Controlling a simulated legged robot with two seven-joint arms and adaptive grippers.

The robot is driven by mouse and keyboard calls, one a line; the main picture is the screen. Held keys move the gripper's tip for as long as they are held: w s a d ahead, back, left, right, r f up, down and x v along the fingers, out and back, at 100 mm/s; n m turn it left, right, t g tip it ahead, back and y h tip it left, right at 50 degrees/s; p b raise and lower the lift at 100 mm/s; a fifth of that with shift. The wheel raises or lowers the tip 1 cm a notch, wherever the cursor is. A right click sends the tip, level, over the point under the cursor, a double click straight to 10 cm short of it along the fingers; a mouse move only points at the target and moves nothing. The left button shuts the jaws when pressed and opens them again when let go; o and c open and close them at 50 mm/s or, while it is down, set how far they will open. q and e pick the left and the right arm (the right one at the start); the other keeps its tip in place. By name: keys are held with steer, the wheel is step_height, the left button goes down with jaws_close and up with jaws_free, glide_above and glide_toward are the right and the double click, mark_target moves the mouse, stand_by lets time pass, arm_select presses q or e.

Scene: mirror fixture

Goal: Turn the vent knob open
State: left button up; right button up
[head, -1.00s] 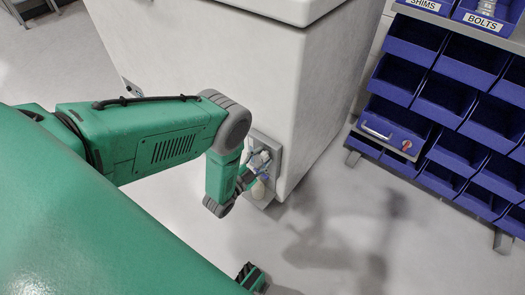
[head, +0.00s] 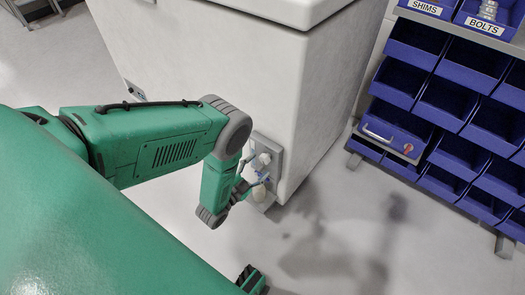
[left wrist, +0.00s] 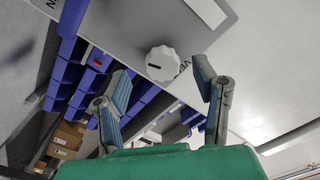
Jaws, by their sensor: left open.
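The vent knob (left wrist: 160,63) is white and scalloped with a dark pointer mark. It sits on a grey panel (left wrist: 205,35) in the left wrist view, beside partly cut-off lettering. In the head view the panel (head: 274,147) is on the lower side of a large white cabinet, with a white knob (head: 262,160) on it. My left gripper (left wrist: 161,76) is open and empty, its fingers apart with the knob showing beyond and between them. In the head view it (head: 253,176) is just in front of the panel's lower part. Contact is not visible. My right gripper is not seen.
The white cabinet (head: 310,85) fills the upper middle. A rack of blue bins (head: 440,110) stands at the right, with a blue case (head: 392,133) on a low shelf. Grey floor between them is clear.

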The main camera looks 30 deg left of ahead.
arm_select(q)
steer(key=shift+s+a+f, duration=0.1)
steer(key=shift+s, duration=1.05)
steer(key=shift+s+a, duration=0.1)
steer(key=shift+s, duration=1)
